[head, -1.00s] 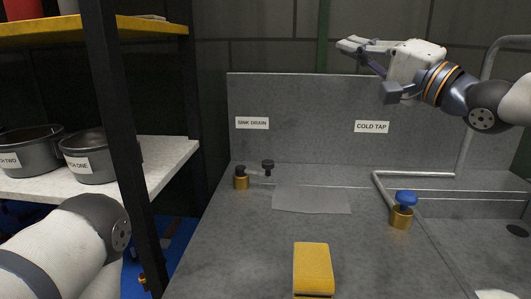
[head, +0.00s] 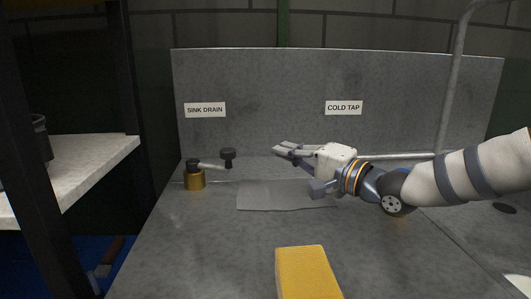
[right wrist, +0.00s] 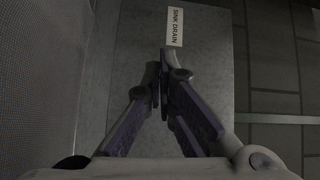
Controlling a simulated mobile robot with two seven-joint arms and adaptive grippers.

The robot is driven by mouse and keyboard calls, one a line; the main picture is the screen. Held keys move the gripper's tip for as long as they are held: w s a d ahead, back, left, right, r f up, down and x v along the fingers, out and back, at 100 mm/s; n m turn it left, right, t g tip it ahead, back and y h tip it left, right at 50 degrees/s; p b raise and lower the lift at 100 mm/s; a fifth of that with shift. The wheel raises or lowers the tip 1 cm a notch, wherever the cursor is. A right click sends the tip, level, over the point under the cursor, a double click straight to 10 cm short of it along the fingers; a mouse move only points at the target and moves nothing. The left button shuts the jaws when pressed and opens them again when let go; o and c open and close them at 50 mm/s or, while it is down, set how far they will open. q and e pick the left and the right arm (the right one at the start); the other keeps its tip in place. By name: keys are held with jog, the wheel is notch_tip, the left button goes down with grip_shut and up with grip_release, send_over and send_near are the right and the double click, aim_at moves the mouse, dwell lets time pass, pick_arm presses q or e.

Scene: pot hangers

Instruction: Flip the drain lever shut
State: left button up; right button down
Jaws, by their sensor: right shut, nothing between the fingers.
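The drain lever (head: 211,166) is a grey bar with a black knob (head: 228,157) at its right end. It pivots on a brass base (head: 194,180) with a black cap, below the "SINK DRAIN" label (head: 205,110). The bar points right, roughly along the back panel. My right gripper (head: 283,151) is shut and empty, to the right of the black knob and apart from it, fingers pointing left. In the right wrist view the closed fingertips (right wrist: 162,70) show just below the sink drain label (right wrist: 174,26); the lever is not visible there. My left gripper is out of view.
The "COLD TAP" label (head: 343,107) is on the back panel (head: 270,85); my right arm hides the blue-handled tap. A yellow block (head: 305,272) lies at the front. A flat grey plate (head: 275,195) is on the counter. A shelf (head: 70,165) stands at left.

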jog(key=x, duration=0.8)
jog(key=shift+w+a+f+b, duration=0.15)
jog(key=shift+w+a+b, duration=0.1)
jog(key=shift+b, duration=0.15)
jog(key=s, duration=0.1)
jog(key=s+a+p, duration=0.1)
jog(key=shift+s+a+r, duration=0.2)
jog(key=shift+s+a, duration=0.1)
jog(key=shift+s, duration=0.05)
jog(key=shift+s+a+f, duration=0.2)
jog(key=shift+s+f, duration=0.05)
jog(key=shift+s, duration=0.05)
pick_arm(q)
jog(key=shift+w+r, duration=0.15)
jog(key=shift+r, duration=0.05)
pick_arm(e)
jog(key=shift+s, duration=0.15)
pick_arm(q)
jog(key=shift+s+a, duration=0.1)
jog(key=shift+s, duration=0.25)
pick_arm(e)
jog(key=shift+s, duration=0.25)
